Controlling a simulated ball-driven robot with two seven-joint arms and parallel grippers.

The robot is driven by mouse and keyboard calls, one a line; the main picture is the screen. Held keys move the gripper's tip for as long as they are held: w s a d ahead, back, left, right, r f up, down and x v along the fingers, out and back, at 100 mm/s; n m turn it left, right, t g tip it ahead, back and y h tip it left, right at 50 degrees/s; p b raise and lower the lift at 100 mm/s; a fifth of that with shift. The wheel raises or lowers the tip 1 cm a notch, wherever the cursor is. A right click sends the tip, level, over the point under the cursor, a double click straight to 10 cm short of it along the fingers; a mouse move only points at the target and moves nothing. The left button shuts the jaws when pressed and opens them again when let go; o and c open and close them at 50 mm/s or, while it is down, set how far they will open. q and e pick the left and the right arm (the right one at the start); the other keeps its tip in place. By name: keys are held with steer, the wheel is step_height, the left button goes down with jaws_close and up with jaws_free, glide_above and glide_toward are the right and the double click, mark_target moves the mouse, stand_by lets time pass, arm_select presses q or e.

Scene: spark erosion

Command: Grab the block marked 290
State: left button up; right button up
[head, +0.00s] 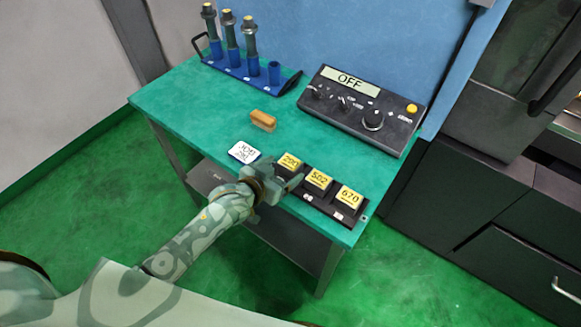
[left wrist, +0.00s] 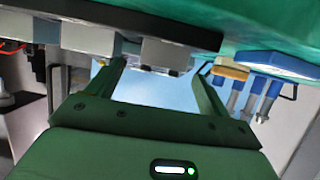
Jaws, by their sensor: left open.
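The block marked 290 (head: 289,162) has a yellow top. It is the leftmost of three blocks on a dark rack (head: 313,199) at the table's near edge. Blocks 502 (head: 319,180) and 670 (head: 348,197) stand to its right. My left gripper (head: 283,178) is open at the near side of block 290 and hides its lower part. In the left wrist view, which looks upside down, a grey block (left wrist: 168,53), apparently 290, shows between the open fingertips (left wrist: 162,66). I cannot tell whether they touch it. My right gripper is not in view.
A blue rack (head: 232,69) with several holders stands at the back left. A control box (head: 352,125) reading OFF stands behind the blocks. The left middle of the green table is clear.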

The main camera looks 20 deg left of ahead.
mark_target(291, 161)
arm_select(q)
steer(key=b+x, duration=0.1)
steer(key=x, duration=0.3)
steer(key=shift+w+a+f, duration=0.1)
steer(key=shift+w+a, duration=0.05)
steer(key=shift+w+f+b, duration=0.1)
steer(key=shift+w+b, duration=0.2)
steer(key=shift+w, duration=0.1)
steer(key=shift+s, duration=0.1)
steer(key=shift+c, duration=0.3)
steer(key=c, duration=1.2)
steer(key=shift+r, duration=0.25)
